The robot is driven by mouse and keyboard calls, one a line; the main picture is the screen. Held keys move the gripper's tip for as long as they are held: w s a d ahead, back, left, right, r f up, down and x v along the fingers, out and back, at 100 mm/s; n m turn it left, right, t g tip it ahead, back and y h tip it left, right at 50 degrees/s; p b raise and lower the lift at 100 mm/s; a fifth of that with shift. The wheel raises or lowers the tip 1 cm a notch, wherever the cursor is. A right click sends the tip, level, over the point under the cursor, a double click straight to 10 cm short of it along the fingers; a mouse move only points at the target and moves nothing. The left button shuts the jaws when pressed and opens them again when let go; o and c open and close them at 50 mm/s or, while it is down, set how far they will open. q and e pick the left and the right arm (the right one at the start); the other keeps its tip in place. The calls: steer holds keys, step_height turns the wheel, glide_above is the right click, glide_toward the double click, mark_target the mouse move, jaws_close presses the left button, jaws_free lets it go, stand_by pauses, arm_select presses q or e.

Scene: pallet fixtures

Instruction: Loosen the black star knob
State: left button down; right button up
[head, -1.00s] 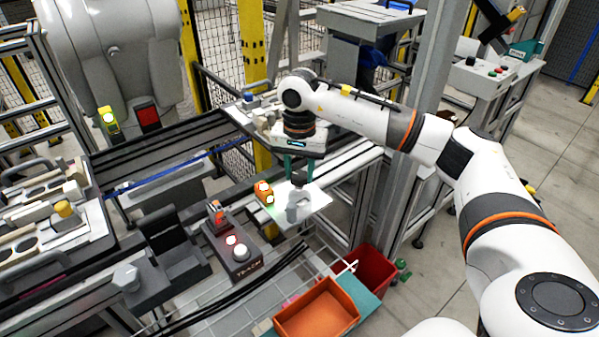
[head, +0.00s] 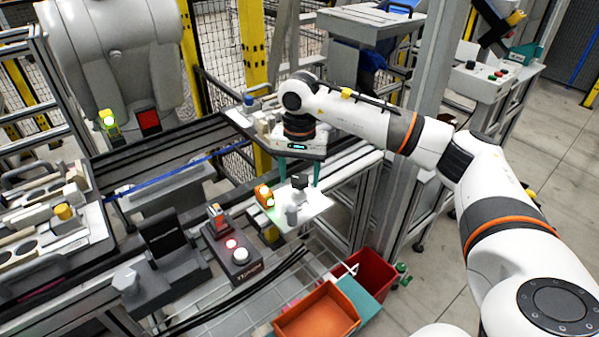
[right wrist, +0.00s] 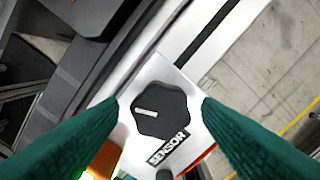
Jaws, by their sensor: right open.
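The black star knob (head: 299,181) sits on a grey mount above a small white plate (head: 319,203). In the right wrist view the lobed knob (right wrist: 160,109) has a pale line on its top, pointing left. A label reading SENSOR (right wrist: 168,148) is beside it on the plate. My right gripper (head: 298,174) is open above the knob, with one green finger on each side. In the right wrist view my right gripper (right wrist: 161,101) has gaps between both fingers and the knob. My left gripper is not in view.
An orange lit block (head: 264,195) stands just left of the plate. A dark button box (head: 232,250) is further left. An orange bin (head: 317,312) and a red bin (head: 374,272) are below. A grey metal post (head: 418,110) rises right of the gripper.

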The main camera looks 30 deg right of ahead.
mark_target(300, 178)
steer(key=shift+r, duration=0.1)
step_height(300, 178, up, 12)
stand_by(0.4)
stand_by(0.5)
